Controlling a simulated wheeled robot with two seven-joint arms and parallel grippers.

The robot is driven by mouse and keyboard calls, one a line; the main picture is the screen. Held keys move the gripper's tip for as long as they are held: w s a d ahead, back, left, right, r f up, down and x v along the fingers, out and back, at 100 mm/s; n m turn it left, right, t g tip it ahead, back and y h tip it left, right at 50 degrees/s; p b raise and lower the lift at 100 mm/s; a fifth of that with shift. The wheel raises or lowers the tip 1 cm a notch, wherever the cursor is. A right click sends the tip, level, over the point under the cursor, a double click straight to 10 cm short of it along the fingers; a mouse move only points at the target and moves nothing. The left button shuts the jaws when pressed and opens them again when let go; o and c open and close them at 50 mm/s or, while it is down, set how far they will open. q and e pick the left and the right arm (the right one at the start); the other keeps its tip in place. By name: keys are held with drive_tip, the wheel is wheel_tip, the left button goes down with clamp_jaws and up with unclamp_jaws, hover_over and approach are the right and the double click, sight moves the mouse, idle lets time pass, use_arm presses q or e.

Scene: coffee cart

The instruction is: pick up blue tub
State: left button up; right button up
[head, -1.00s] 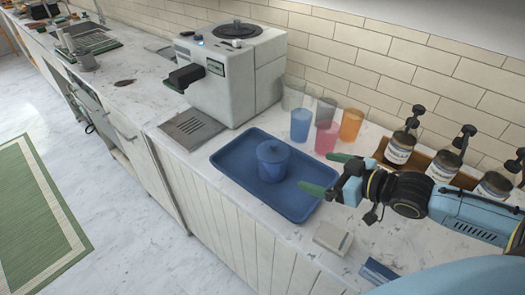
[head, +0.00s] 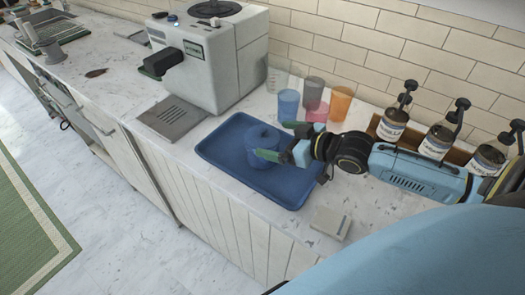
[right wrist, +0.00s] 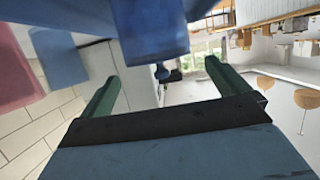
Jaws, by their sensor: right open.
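My left gripper is not in view.
A white coffee machine (head: 215,60) stands behind the tray. Blue (head: 288,103), pink (head: 318,114) and orange (head: 340,102) cups stand close behind the gripper. Several syrup bottles (head: 393,125) stand in a wooden rack at right. A small beige box (head: 330,222) lies in front.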

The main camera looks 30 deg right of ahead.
sight(265, 137)
drive_tip(key=shift+w+a+f, duration=0.15)
drive_tip(key=shift+w, duration=0.25)
drive_tip(key=x, duration=0.3)
drive_tip(key=shift+w+f, duration=0.25)
drive_tip(key=shift+f, duration=0.05)
drive_tip(key=shift+w+a+f, duration=0.25)
drive_tip(key=shift+w+a, duration=0.1)
drive_tip(key=shift+w, duration=0.2)
